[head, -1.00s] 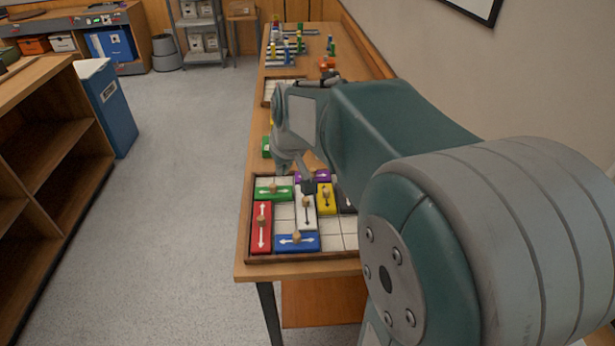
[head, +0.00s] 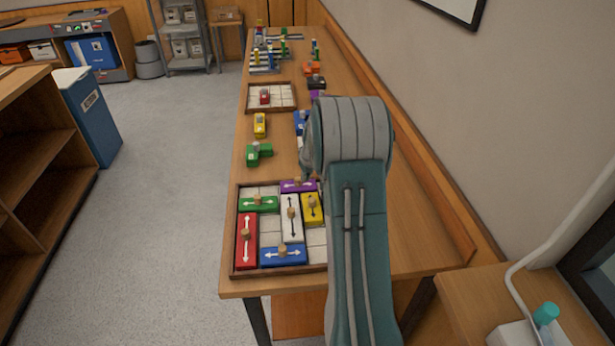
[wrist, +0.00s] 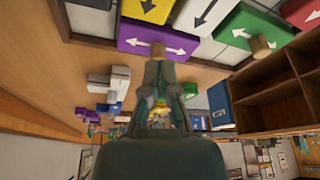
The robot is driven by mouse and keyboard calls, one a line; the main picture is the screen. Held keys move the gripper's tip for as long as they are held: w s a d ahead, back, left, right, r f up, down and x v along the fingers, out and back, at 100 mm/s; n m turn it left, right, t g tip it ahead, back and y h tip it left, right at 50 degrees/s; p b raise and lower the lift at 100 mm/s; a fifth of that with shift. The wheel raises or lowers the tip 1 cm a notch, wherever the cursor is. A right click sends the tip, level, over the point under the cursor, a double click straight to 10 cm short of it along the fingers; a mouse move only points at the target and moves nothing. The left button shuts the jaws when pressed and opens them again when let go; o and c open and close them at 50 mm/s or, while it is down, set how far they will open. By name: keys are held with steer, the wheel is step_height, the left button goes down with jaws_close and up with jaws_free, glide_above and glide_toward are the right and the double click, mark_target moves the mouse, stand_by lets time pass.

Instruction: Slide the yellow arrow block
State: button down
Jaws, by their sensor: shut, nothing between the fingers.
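The yellow arrow block (head: 314,216) stands in the near tray, right of the white arrow block (head: 290,228). It has a black arrow and a wooden knob, and my arm hides its right side. Part of it shows at the top edge of the wrist view (wrist: 153,12). The purple arrow block (head: 290,186) is behind the white block. My gripper (wrist: 160,66) is shut and empty, close to the purple block's knob (wrist: 158,49) in the wrist view; I cannot tell if they touch. My arm hides the gripper in the head view.
The tray (head: 233,240) also holds a green block (head: 262,203), a red block (head: 245,250) and a blue block (head: 270,257). Pale empty cells show between them. My arm covers the tray's right side. A yellow toy (head: 260,126) and a small green piece (head: 257,154) stand behind the tray.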

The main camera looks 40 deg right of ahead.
mark_target(306, 199)
steer(key=x, duration=0.6)
steer(key=shift+a+f, duration=0.2)
steer(key=shift+a, duration=0.05)
steer(key=s, duration=0.3)
steer(key=shift+s+a+r, duration=0.1)
steer(key=shift+s+a, duration=0.05)
steer(key=shift+s, duration=0.1)
steer(key=shift+s+a, duration=0.1)
steer(key=shift+s, duration=0.1)
